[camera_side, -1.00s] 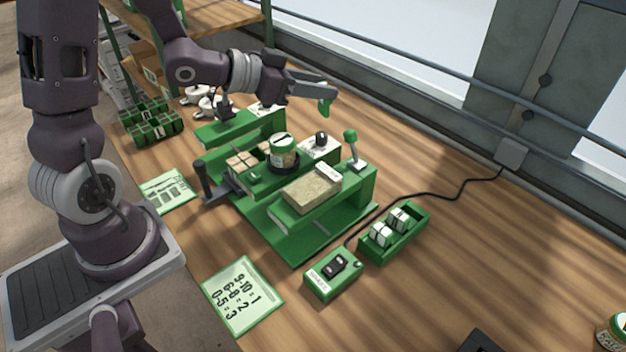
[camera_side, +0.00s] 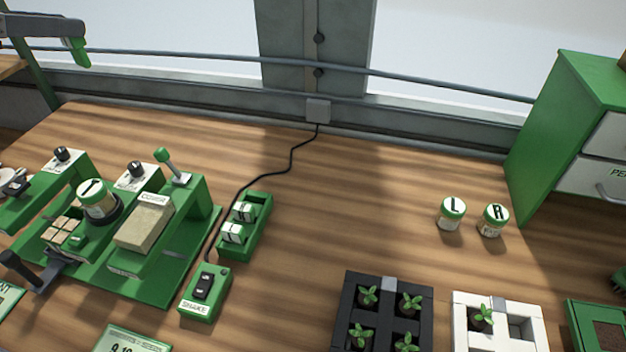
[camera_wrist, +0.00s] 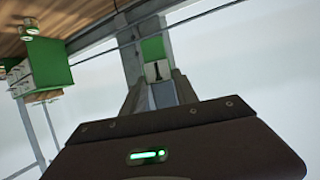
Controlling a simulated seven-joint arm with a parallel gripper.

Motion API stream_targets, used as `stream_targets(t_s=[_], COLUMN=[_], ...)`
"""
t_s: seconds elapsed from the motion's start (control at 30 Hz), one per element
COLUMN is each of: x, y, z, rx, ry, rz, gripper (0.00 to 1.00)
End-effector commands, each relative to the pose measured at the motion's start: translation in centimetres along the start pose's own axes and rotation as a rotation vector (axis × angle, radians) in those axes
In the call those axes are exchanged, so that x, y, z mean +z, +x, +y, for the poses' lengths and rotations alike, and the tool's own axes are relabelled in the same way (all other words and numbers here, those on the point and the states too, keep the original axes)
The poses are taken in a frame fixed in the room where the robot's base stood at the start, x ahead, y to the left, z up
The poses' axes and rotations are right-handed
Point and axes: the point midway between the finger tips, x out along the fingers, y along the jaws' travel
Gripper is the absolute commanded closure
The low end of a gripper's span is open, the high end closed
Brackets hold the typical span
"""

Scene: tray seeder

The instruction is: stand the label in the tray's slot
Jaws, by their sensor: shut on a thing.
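My gripper (camera_side: 70,32) is at the top left of the side view, high in front of the window. It is shut on the label (camera_side: 77,54), which hangs from the fingertips and shows green there. In the wrist view the label (camera_wrist: 153,50) stands between the fingers, green above a white part with a black mark. A black tray (camera_side: 384,317) with several seedlings and a white tray (camera_side: 496,336) with a seedling lie at the lower right. Each has a small grey piece at its back edge; I cannot tell whether either is the slot. The label is far from both trays.
The green seeder machine (camera_side: 185,245) with its lever stands at left. In front are a switch box (camera_side: 205,290) and a green holder (camera_side: 262,238) with white blocks. Two jars, L (camera_side: 452,213) and R (camera_side: 493,220), stand near the green cabinet (camera_side: 555,115).

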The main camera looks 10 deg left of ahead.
Motion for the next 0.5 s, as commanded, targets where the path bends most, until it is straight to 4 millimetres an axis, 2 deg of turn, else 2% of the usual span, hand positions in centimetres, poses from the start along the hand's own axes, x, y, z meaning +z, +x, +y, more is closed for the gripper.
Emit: stream_targets(t_s=[0.13,0.37,0.5], x=[-2.0,-4.0,-5.6], y=[-0.7,2.9,5.6], z=[0.1,3.6,7.0], rx=[0.001,0.127,0.221], ry=[0.004,0.037,0.068], rz=[0.003,0.001,0.002], gripper=[1.0,1.0,1.0])
